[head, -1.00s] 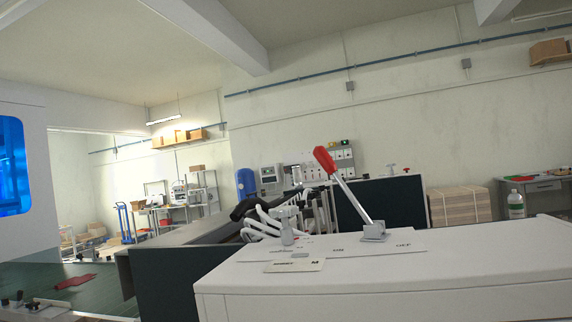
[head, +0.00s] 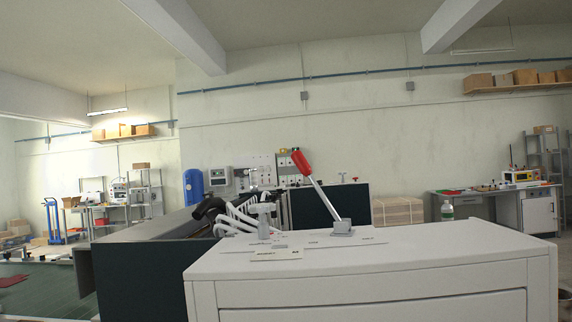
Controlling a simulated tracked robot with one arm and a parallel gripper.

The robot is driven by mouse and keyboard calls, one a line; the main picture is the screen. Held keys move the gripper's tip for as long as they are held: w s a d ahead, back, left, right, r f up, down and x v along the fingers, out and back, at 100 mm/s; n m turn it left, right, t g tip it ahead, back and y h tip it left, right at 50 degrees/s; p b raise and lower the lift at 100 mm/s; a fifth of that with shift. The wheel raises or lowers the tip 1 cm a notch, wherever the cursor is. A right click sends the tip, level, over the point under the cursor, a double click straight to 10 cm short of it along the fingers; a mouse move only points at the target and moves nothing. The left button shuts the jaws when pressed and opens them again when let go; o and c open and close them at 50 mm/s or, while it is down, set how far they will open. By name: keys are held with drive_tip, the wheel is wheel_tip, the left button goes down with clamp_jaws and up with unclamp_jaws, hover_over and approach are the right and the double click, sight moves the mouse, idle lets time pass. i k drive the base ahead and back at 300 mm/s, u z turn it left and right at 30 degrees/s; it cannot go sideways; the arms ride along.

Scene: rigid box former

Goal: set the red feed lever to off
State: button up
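The feed lever has a red grip (head: 301,162) on a thin silver rod (head: 324,201). The rod rises from a small grey base block (head: 342,230) on the white cabinet top (head: 420,242). The lever leans up and to the left. A pale label plate (head: 345,243) lies around the base. It carries small dark lettering on either side of the block, too small to read surely. My gripper is not in view, and nothing is seen touching the lever.
Left of the lever stand a grey knobbed post (head: 264,220), white curved hoses (head: 235,214) and a black curved part (head: 208,208). A dark panel (head: 305,207) stands behind the lever.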

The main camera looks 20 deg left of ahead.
sight(299, 158)
drive_tip(key=u, duration=0.05)
drive_tip(key=i, duration=1)
drive_tip(key=z, duration=0.05)
